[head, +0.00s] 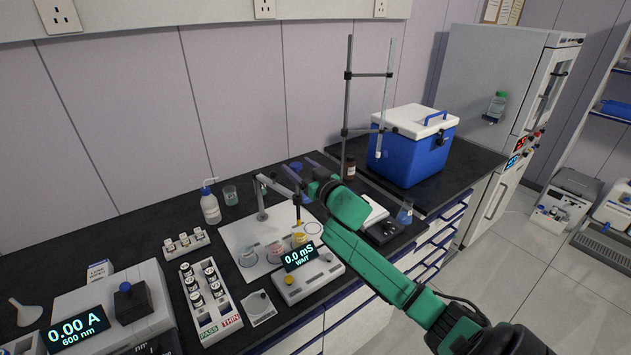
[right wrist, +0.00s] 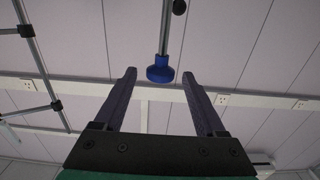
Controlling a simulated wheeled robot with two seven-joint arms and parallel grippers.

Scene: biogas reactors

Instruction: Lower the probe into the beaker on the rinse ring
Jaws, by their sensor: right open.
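The slim probe (head: 298,211) hangs from the arm of a grey stand (head: 262,203), above the white mat. Its tip is near the yellow beaker (head: 300,236). Two more beakers stand to the left on the mat, a middle one (head: 276,252) with reddish colour and a left one (head: 247,256) that looks clear. I cannot tell which ring is the rinse ring. My right gripper (head: 298,176) is open, close to the stand's arm. In the right wrist view a blue knob (right wrist: 160,72) on a grey rod shows between its open fingers. My left gripper is not in view.
A meter (head: 307,281) reading 0.0 mS WAIT stands in front of the white mat (head: 237,235). A tall clamp stand (head: 346,110) and a blue cool box (head: 411,145) are behind right. A vial rack (head: 213,304) and a wash bottle (head: 210,208) are left.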

